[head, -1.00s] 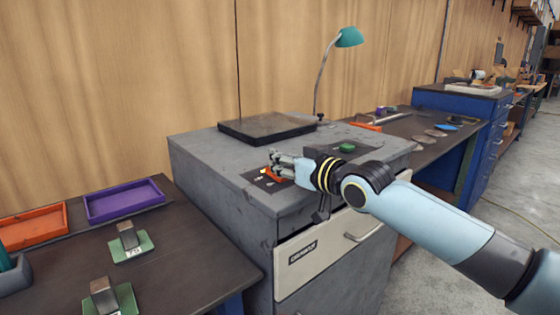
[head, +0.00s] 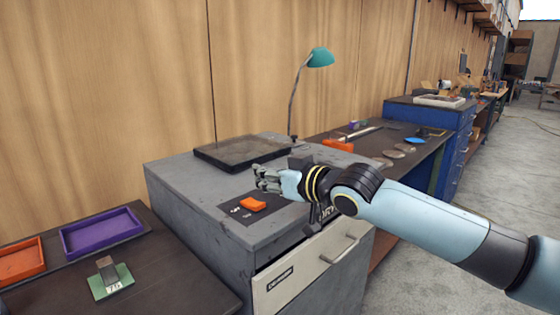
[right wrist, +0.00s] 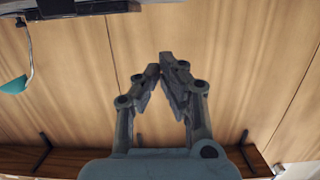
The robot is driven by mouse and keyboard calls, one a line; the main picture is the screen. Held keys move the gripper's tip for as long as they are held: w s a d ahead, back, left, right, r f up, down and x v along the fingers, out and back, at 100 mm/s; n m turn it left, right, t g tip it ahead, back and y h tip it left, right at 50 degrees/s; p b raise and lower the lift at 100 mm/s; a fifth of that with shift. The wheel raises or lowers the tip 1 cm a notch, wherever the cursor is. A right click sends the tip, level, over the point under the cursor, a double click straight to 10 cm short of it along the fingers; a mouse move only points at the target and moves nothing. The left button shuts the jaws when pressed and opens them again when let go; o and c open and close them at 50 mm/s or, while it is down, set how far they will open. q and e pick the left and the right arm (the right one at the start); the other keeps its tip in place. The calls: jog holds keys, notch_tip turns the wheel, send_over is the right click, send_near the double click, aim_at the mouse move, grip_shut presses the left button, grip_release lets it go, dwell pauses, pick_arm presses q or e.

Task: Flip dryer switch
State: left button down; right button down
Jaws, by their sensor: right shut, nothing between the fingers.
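An orange rocker switch (head: 253,204) sits on a dark labelled plate on top of the grey cabinet (head: 190,215). It shows in full in the head view; its label is too small to read. My right gripper (head: 260,179) is over the cabinet top, above and a little behind the switch in the picture, apart from it. Its fingers are shut and empty; the right wrist view shows the fingertips (right wrist: 166,63) together against the wood wall. Part of another label shows beside my right wrist, partly hidden by the arm. My left gripper is not in view.
A dark flat tray (head: 240,152) and a green lamp (head: 320,57) stand at the back of the cabinet. A drawer handle (head: 335,250) sticks out in front. A purple tray (head: 102,232) and a metal block on a green base (head: 111,279) are on the lower left bench.

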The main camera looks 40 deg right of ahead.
jog(key=p+v, duration=0.1)
jog(key=v, duration=0.1)
jog(key=r+v, duration=0.1)
jog(key=v, duration=0.2)
jog(key=shift+r+p, duration=0.1)
jog(key=shift+p, duration=0.3)
